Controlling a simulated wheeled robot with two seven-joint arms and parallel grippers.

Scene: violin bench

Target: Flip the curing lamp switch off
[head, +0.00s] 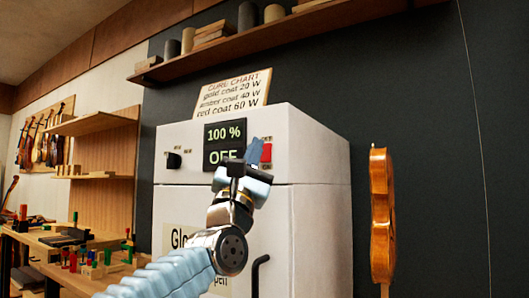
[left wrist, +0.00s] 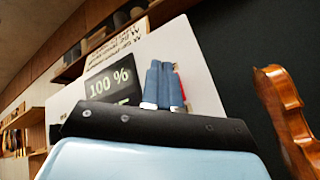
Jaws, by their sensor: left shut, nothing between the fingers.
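The curing lamp cabinet (head: 310,150) is a white box with a dark display (head: 225,133) reading "100 %" above "OFF". The red switch (head: 266,153) sits just right of the display, partly behind my fingers. My left gripper (head: 254,150) is raised in front of the panel, with its blue fingers shut and empty at the switch's left edge. I cannot tell whether they touch it. In the left wrist view the shut fingers (left wrist: 163,82) point at the panel, and a sliver of red shows behind them. The display (left wrist: 112,84) is left of them. My right gripper is out of view.
A black knob (head: 173,160) is on the panel's left. A cure chart (head: 234,92) leans on top of the cabinet. A violin (head: 382,215) hangs to the right. A wall shelf (head: 270,35) runs above, and a cluttered workbench (head: 80,245) stands left.

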